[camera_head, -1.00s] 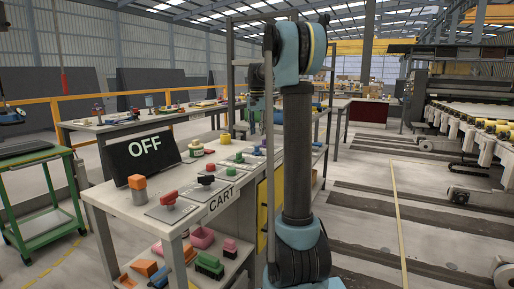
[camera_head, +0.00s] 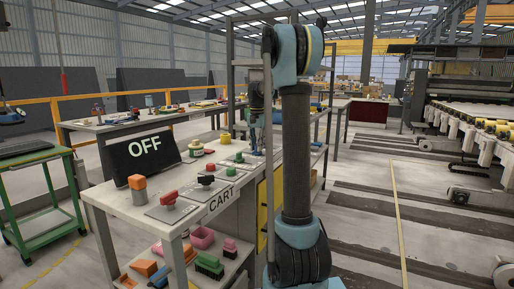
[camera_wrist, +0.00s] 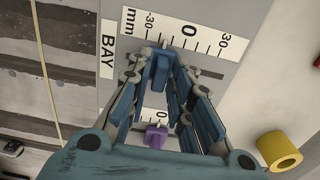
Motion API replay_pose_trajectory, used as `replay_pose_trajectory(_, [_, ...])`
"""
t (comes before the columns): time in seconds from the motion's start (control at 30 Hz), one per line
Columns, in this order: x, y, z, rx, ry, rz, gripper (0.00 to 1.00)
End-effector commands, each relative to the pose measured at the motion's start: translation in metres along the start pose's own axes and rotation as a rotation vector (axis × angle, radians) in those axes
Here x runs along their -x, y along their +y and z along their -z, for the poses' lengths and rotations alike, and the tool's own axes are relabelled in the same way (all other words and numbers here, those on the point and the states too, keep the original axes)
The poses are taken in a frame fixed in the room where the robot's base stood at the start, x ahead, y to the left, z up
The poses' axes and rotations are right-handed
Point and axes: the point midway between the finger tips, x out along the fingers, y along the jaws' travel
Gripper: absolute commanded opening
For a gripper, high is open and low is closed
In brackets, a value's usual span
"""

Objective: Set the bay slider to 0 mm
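The bay slider's scale (camera_wrist: 209,35) shows in the wrist view, marked -30, 0 and 30 mm, with the BAY label (camera_wrist: 108,49) at its left. A blue block (camera_wrist: 160,72), apparently the slider knob, stands between the -30 and 0 marks. Its dark slot (camera_wrist: 210,74) shows to the right. My gripper (camera_wrist: 165,58) is open, with its fingers on either side of the blue block. Contact cannot be made out. In the head view my gripper (camera_head: 255,142) is low over the far end of the cart panel; the knob there is hidden.
A purple slider knob (camera_wrist: 156,136) with its own scale lies close below, between my fingers in the wrist view. A yellow cylinder (camera_wrist: 280,150) stands at right. In the head view, a black OFF display (camera_head: 146,157) and a red knob (camera_head: 169,199) stand nearer on the panel.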

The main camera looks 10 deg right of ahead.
Motion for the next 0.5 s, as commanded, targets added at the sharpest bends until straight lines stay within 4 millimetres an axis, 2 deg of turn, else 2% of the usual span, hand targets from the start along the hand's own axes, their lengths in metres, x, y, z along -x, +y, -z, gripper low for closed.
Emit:
replay_pose_trajectory(0.27, [0.000, -0.001, 0.000, 0.000, 0.000, 0.000, 0.00])
replay_pose_trajectory(0.5, [0.000, -0.023, 0.000, 0.001, 0.000, 0.000, 0.00])
